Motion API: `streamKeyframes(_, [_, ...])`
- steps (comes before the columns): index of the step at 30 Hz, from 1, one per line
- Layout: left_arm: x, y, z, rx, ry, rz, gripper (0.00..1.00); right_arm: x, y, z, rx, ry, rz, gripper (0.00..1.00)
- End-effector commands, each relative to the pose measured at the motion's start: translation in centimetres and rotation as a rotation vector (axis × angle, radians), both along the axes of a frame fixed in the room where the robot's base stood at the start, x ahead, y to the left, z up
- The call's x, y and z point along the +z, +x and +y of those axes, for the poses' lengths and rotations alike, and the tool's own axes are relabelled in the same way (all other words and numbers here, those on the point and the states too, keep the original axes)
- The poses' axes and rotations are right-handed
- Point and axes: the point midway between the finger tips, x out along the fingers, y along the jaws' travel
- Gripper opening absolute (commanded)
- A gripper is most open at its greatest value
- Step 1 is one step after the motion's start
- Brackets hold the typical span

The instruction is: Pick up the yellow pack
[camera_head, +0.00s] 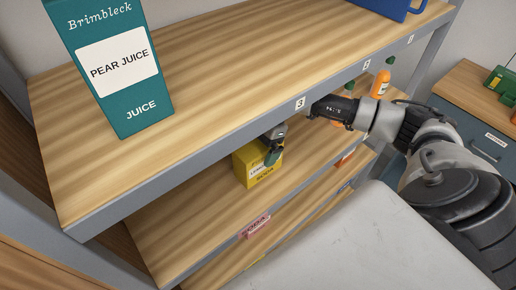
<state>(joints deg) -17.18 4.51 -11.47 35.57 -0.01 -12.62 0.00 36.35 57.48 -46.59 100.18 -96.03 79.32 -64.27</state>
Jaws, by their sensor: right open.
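The yellow pack (243,171) stands on the second shelf board, under the front edge of the top board. It has a white label and dark lettering that ends in what looks like "SODA". My right gripper (272,158) reaches in from the right, below the top board's edge. Its dark green-tipped fingers are open and overlap the right side of the pack in the picture. I cannot tell whether they touch it. Part of the pack is hidden behind the gripper. My left gripper is not in view.
A teal pear juice carton (112,70) stands on the top board (230,65). The grey board edge with number tags runs just above my right gripper. Orange bottles (380,82) stand right, near my arm. A pink pack (254,226) sits lower. A drawer cabinet (478,135) stands far right.

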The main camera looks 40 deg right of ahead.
Motion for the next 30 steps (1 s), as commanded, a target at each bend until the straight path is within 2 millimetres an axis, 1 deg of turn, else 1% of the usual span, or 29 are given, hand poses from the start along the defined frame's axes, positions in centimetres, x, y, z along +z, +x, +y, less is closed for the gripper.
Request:
streamKeyframes(15, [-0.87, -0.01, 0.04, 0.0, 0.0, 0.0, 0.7, -0.41, 0.0, -0.02, 0.0, 0.0, 0.0, 0.99])
streamKeyframes(24, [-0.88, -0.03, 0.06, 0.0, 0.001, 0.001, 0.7, -0.38, 0.0, -0.02, 0.0, 0.0, 0.0, 0.99])
streamKeyframes(25, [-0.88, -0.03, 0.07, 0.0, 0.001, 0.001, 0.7, -0.38, 0.0, -0.02, 0.0, 0.0, 0.0, 0.97])
streamKeyframes(26, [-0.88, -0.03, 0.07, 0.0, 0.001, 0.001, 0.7, -0.38, 0.0, -0.02, 0.0, 0.0, 0.0, 0.93])
streamKeyframes(30, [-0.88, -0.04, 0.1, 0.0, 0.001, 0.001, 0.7, -0.38, 0.0, -0.02, 0.0, 0.0, 0.0, 0.71])
